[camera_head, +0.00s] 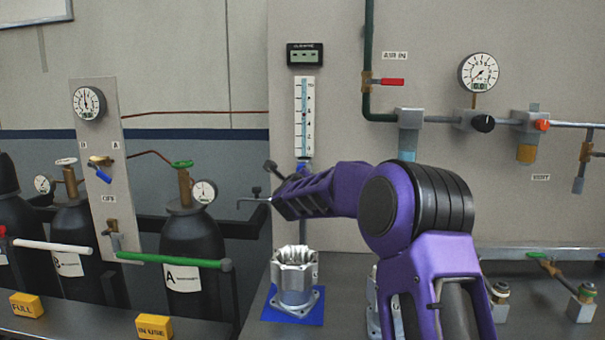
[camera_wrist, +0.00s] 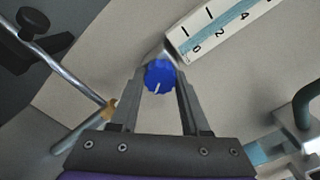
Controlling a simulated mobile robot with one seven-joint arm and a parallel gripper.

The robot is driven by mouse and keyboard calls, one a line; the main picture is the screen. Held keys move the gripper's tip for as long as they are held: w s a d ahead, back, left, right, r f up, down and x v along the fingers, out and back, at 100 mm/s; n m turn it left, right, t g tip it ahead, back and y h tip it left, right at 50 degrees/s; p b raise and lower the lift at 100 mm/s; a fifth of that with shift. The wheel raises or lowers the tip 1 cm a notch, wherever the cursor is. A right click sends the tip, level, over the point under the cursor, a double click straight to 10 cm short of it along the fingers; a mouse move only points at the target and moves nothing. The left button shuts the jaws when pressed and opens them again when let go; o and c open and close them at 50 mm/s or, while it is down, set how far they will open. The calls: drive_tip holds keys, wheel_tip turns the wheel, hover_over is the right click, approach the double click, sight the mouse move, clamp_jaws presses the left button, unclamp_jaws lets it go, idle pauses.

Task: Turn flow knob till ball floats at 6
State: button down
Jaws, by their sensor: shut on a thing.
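The flow knob (camera_wrist: 158,76) is blue and ribbed, with a white pointer line, at the foot of the flow tube. My gripper (camera_wrist: 160,82) has one finger on each side of the knob and is shut on it. In the head view only a bit of blue knob (camera_head: 304,167) shows above my purple arm, which hides my fingers. The flow tube (camera_head: 304,115) stands upright with a white numbered scale. The wrist view shows the tube's low end (camera_wrist: 225,25), marked 0, 2 and 4, with no ball seen in that part.
A small digital display (camera_head: 304,54) sits above the tube. A red-handled valve (camera_head: 388,81) and a round gauge (camera_head: 479,72) are at right. A silver housing (camera_head: 294,278) stands on a blue mat below. Black cylinders (camera_head: 192,245) stand at left. A metal rod (camera_wrist: 75,75) passes left of my fingers.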

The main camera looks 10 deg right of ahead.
drive_tip(key=shift+m, duration=1.2)
drive_tip(key=shift+c, duration=1.9)
unclamp_jaws()
drive_tip(key=shift+s, duration=0.1)
drive_tip(key=v, duration=1.7)
drive_tip(key=shift+s+a, duration=0.1)
drive_tip(key=shift+a, duration=0.05)
